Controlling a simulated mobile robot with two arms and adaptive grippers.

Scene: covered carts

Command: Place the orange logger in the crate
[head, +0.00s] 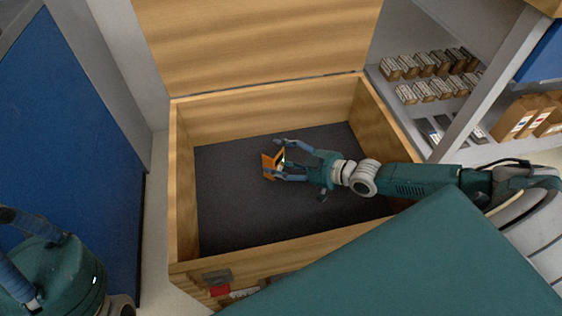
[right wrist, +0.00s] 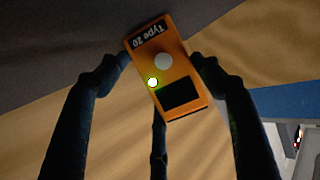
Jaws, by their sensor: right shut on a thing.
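The orange logger (head: 272,164) is held between the fingers of my right gripper (head: 276,162), over the dark floor of the open wooden crate (head: 265,117). In the right wrist view the logger (right wrist: 185,60) is tilted between the dark fingers, showing "Type 20" lettering, a pale round spot, a small lit dot and a black panel. My right gripper is shut on it. The logger's height above the crate floor is hard to tell. My left gripper (head: 20,245) shows only partly at the lower left edge, away from the crate; its opening is unclear.
The crate's wooden lid (head: 260,45) stands open at the back. A shelf (head: 420,85) with rows of small boxes is at the right, with brown cartons (head: 525,115) beside it. A blue panel (head: 75,130) stands at the left. The crate floor around my right gripper looks empty.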

